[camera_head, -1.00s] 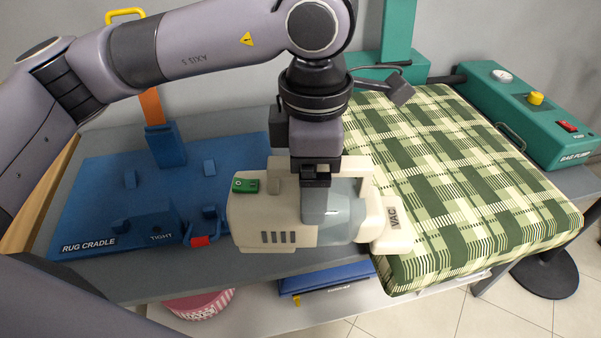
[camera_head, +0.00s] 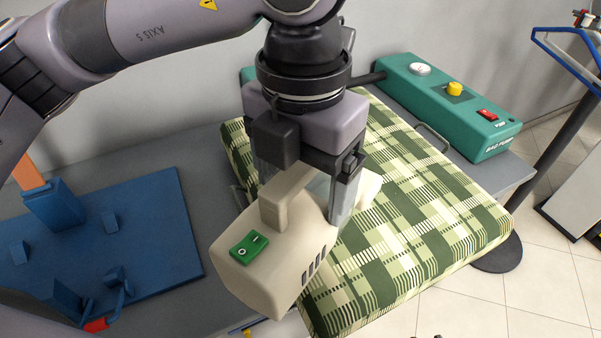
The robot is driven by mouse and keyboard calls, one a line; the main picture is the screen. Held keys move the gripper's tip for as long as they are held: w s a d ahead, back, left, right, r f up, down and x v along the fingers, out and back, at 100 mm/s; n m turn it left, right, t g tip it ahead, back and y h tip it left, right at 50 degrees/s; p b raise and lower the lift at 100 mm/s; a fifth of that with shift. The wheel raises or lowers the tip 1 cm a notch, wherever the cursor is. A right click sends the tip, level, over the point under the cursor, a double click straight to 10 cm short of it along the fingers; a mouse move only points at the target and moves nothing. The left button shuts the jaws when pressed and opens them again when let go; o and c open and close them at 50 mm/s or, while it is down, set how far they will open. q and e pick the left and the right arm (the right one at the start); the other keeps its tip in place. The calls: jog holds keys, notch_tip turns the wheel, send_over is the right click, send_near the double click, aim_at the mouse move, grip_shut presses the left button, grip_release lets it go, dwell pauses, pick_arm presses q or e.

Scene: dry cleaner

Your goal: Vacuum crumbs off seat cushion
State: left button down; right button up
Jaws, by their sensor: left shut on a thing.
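The green plaid seat cushion (camera_head: 440,220) lies on the grey bench, its front edge overhanging. I cannot make out crumbs on it. The cream handheld vacuum (camera_head: 285,275), with a green switch (camera_head: 249,248) and dark vent slots, is in my left gripper (camera_head: 312,205). The gripper comes down from above and is shut on the vacuum's handle. The vacuum is over the cushion's left part, its nozzle end (camera_head: 368,190) pointing toward the back right. I cannot tell whether the nozzle touches the fabric. My right gripper is not in view.
A teal bag pump (camera_head: 460,105) with a yellow knob and red switch stands behind the cushion on the right. A blue rug cradle (camera_head: 150,235) lies on the grey bench (camera_head: 195,155) at left. A dark stand with a blue frame (camera_head: 550,140) is at far right.

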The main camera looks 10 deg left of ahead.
pick_arm(q)
jog(key=shift+f+b, duration=1.55)
jog(key=shift+f, duration=1.3)
jog(key=shift+f+b, duration=0.9)
jog(key=shift+b, duration=0.05)
